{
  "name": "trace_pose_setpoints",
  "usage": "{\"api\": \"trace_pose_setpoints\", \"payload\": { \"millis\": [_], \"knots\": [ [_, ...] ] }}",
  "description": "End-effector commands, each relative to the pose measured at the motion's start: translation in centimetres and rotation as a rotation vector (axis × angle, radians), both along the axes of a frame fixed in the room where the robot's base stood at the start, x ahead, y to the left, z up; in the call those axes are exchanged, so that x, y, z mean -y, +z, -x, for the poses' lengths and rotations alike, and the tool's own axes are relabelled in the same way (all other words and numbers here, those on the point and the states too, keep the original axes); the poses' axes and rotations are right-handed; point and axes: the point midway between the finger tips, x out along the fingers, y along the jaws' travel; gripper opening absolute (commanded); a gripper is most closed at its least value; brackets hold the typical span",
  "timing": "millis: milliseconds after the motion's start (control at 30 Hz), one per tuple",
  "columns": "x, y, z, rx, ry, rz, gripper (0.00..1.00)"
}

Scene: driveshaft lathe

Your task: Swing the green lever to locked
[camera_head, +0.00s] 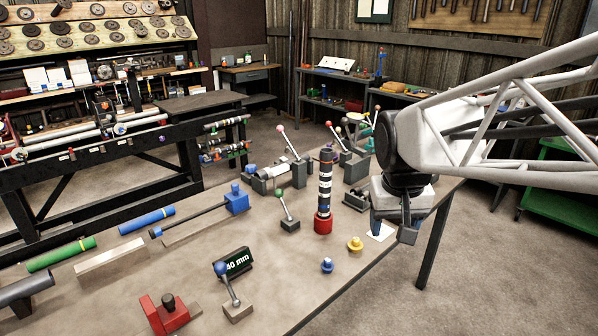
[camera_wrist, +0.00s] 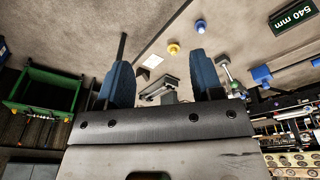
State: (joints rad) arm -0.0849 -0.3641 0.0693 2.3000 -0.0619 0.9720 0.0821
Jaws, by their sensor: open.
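The green lever (camera_head: 284,207) is a thin metal rod with a green knob, tilted a little to the left on a small dark grey base (camera_head: 289,225) near the middle of the workbench. A small lever with a greenish knob, likely the same one, shows beyond the right finger in the wrist view (camera_wrist: 235,84). I cannot read any locked mark on it. My gripper (camera_head: 394,222) is open and empty over the bench's right edge, apart from the lever and to its right. Its two blue fingers spread wide in the wrist view (camera_wrist: 162,75).
A banded black-and-white column on a red base (camera_head: 323,224) stands between my gripper and the green lever. Yellow (camera_head: 355,244) and blue (camera_head: 327,265) knobs sit in front. Red-knobbed (camera_head: 336,137) and pink-knobbed (camera_head: 289,145) levers stand behind.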

Motion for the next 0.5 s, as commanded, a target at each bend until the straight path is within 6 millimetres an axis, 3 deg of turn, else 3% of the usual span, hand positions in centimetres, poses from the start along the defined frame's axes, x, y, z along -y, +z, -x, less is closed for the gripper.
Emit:
{"api": "trace_pose_setpoints", "payload": {
  "millis": [500],
  "knots": [
    [-4.6, 0.2, -12.2, -0.048, 0.038, 0.035, 0.60]
  ]
}}
